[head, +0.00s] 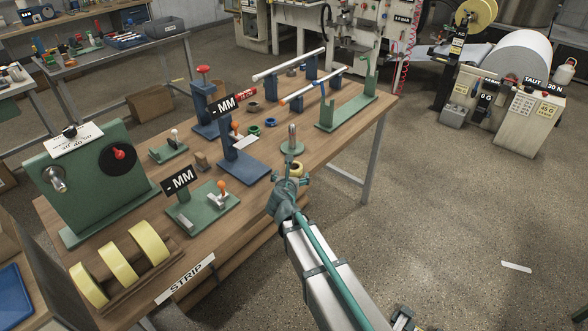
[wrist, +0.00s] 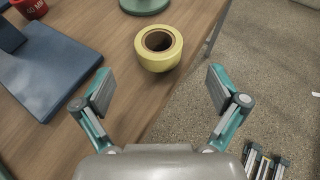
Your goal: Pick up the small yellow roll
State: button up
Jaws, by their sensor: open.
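The small yellow roll (wrist: 158,62) stands on the wooden table near its right edge, with its round hole facing up. In the head view the small yellow roll (head: 297,170) shows just beyond my gripper, partly hidden by it. My gripper (wrist: 158,92) is open and empty, its two fingers spread wide. In the wrist view the roll lies ahead of the fingers, roughly centred between them and apart from both. In the head view my gripper (head: 287,186) is over the table's right edge.
A green round base with a post (head: 292,146) stands just behind the roll. A blue stand (head: 243,167) is to the left. Large yellow rolls (head: 120,266) sit in a wooden rack at the front left. Open floor lies right of the table (head: 345,140).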

aim_at(295, 165)
jog(key=x, duration=0.3)
jog(key=shift+w+p, duration=0.5)
jog(key=shift+p+x, duration=0.65)
jog(key=shift+x, duration=1.35)
jog(key=shift+a, duration=0.1)
jog(key=c, duration=1.2)
jog(key=shift+c, duration=0.2)
